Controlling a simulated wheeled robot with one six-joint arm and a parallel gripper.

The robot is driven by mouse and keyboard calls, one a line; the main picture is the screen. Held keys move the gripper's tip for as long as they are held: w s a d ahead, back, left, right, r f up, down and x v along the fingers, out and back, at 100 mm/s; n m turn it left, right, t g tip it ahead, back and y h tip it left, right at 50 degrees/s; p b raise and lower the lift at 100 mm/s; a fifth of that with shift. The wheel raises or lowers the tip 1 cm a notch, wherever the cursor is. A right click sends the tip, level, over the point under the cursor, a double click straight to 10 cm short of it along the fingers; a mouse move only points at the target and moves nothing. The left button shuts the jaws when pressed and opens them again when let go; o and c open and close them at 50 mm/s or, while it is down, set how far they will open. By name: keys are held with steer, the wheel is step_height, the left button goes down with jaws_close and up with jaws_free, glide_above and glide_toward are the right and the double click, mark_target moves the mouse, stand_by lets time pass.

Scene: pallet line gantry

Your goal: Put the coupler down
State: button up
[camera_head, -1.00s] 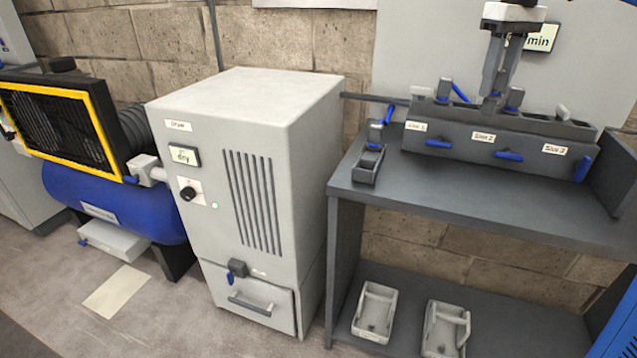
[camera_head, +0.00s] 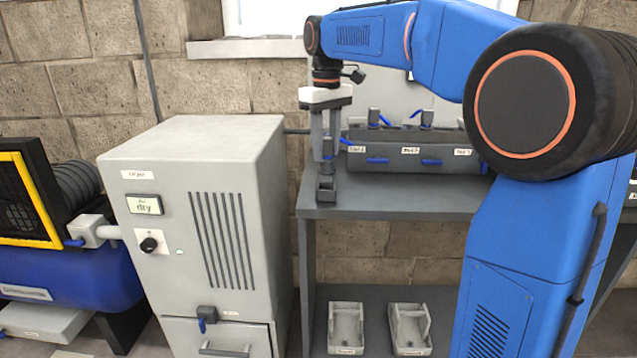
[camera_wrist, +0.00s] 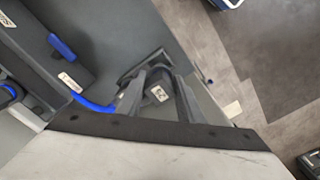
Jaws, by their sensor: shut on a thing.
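A blue curved piece (camera_wrist: 92,104) shows beside the left finger in the wrist view.
A dark rack (camera_head: 397,158) with labelled slots and blue levers stands right of my gripper on the bench (camera_head: 430,203). A grey dryer cabinet (camera_head: 200,160) stands left. Two pale trays (camera_head: 346,328) (camera_head: 409,328) lie on the lower shelf.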

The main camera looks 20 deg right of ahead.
mark_target(326, 172)
steer(key=shift+f, duration=3.5)
steer(key=shift+f, duration=0.1)
steer(key=o, duration=1.1)
steer(key=shift+o, duration=0.2)
step_height(326, 172, up, 12)
steer(key=shift+r, duration=0.15)
steer(key=shift+d, duration=0.1)
